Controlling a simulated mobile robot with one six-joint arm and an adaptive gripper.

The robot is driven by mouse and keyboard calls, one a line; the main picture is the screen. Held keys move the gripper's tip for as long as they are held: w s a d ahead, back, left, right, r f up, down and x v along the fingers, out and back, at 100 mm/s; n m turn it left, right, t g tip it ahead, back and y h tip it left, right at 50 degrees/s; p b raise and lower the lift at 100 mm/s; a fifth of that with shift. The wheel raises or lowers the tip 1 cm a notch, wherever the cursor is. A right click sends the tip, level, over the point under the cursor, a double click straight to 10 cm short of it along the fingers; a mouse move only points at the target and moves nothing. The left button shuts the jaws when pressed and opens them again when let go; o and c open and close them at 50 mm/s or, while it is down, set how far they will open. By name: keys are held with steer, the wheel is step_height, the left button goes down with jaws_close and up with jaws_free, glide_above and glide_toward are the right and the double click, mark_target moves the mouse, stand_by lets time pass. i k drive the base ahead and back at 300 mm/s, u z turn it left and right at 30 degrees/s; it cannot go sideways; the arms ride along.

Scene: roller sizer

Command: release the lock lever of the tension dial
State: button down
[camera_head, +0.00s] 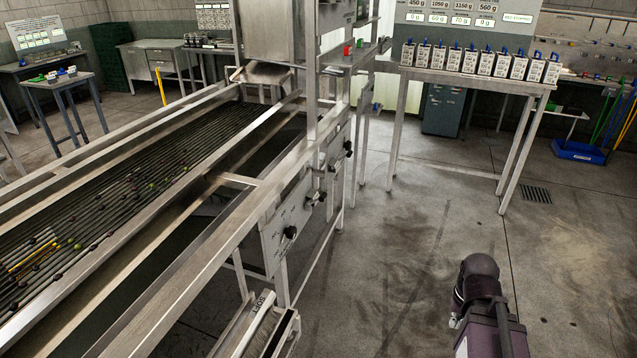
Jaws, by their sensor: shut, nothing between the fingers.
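The roller sizer's side carries metal panels (288,215) with several dark knobs or dials. One black knob (290,232) is on the nearest panel, another (318,196) is further along, and a third (348,149) is on the far panel. Small dark parts stick out beside them. They are too small to tell which is the tension dial or which part is its lock lever. A dark and purple part of my own arm shows at the bottom right, apart from the panels across open floor. No gripper fingers show.
The roller bed (110,190) fills the left, holding scattered small fruit. A labelled metal chute or tray (250,325) juts out low at the near end. A table (470,80) with a row of boxes stands at the back. The concrete floor (400,250) right of the sizer is clear.

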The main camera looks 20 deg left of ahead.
mark_target(322, 197)
steer(key=u, duration=0.3)
steer(key=i, duration=1.2)
steer(key=u, duration=0.25)
